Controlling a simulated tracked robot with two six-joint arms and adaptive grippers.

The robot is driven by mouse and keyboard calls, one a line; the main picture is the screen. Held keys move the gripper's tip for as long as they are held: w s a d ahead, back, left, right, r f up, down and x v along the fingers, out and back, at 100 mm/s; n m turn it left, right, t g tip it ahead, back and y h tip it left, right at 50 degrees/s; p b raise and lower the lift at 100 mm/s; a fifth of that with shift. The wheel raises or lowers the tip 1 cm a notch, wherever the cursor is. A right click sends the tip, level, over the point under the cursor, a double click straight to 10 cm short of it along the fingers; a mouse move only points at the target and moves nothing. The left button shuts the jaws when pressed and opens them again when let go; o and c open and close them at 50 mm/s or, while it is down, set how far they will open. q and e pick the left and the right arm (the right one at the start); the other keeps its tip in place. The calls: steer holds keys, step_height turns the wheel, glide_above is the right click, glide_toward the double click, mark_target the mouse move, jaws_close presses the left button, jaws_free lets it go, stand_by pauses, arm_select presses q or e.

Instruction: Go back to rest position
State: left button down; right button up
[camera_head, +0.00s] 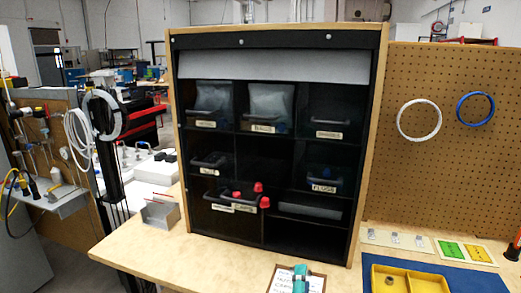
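My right gripper (513,250) shows only as a dark part cut off by the right edge of the head view, above the worktable. Its two fingertips cannot be made out, so I cannot tell whether it is open or shut, or whether it holds anything. My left gripper is not in view.
A black cabinet (264,166) with labelled bins stands on the wooden worktable (215,262). One lower bin (230,204) sticks out, with red caps near it. A clipboard with a teal object (300,279), a yellow tray (425,284) and a blue mat lie in front. A pegboard (430,140) stands right.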

steer(key=s+d+f+n+g+y+p, duration=0.15)
steer(key=d+f+g, duration=0.3)
steer(key=f, duration=0.65)
steer(key=s+d+f+n+g+p, duration=0.25)
steer(key=d+f, duration=0.35)
steer(key=f, duration=0.5)
steer(key=s+a+f+n+g+y, duration=0.3)
steer(key=s+f+n+g, duration=0.1)
steer(key=s, duration=0.6)
steer(key=s+a+f+n+g+y, duration=0.3)
steer(key=s+a+f+n+g, duration=0.1)
steer(key=s+n, duration=0.4)
step_height(320, 180, down, 2)
steer(key=shift+s+f+g, duration=0.15)
steer(key=shift+s+g, duration=0.45)
steer(key=shift+s, duration=0.5)
